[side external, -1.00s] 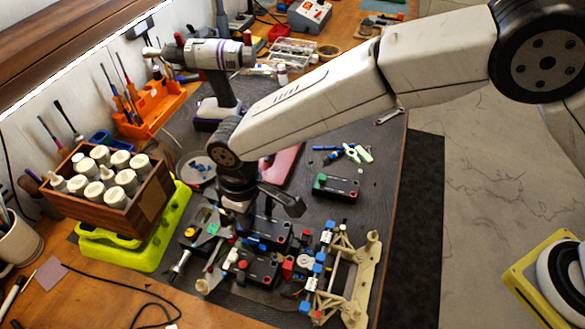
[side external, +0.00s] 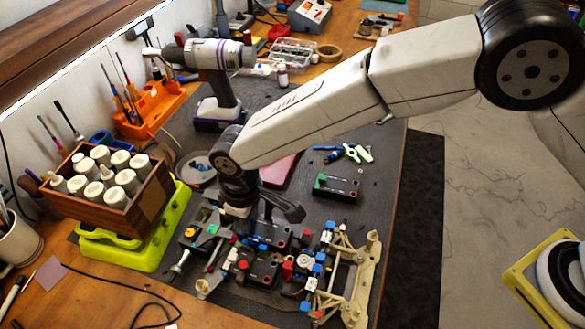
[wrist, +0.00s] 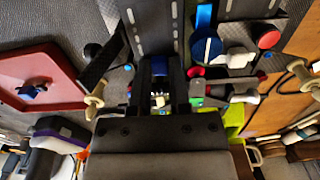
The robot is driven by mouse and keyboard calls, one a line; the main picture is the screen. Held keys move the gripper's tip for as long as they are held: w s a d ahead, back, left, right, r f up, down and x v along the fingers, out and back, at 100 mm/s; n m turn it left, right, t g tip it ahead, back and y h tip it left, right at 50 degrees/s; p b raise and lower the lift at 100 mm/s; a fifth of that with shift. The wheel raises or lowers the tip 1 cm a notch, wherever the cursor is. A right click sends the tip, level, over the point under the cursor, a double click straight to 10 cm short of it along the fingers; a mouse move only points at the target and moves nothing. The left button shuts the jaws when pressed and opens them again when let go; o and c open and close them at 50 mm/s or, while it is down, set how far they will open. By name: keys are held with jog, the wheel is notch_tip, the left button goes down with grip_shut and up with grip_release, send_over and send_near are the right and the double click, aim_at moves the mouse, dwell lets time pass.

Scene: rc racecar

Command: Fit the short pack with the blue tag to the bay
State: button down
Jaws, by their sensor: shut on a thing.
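My gripper (wrist: 160,92) is shut with a small blue piece (wrist: 160,68) between its fingers in the wrist view; this looks like the tag of the dark short pack. In the side view my gripper (side external: 240,212) points down over the left part of the car chassis. A dark pack-like body (side external: 268,234) shows below and beside it, with blue at its near edge. My wrist hides part of it. The bay lies somewhere in the crowded chassis; its opening, and whether the pack is in it, I cannot tell.
A dark pack with a green tag (side external: 336,187) lies apart on the mat. Another with a red button (side external: 258,267) sits in the chassis. The cream suspension frame (side external: 356,280) is at right. A wooden bottle rack (side external: 125,195) and a drill (side external: 215,75) stand at left and behind.

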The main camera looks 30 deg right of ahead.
jog(key=shift+c, duration=2.4)
grip_release()
jog(key=shift+r, duration=0.1)
jog(key=shift+r, duration=0.9)
notch_tip(320, 180, up, 11)
jog(key=w+d, duration=0.5)
jog(key=d, duration=0.7)
jog(key=w+d, duration=0.5)
jog(key=d, duration=0.7)
jog(key=shift+w+d+m, duration=0.2)
jog(key=shift+d+m, duration=0.2)
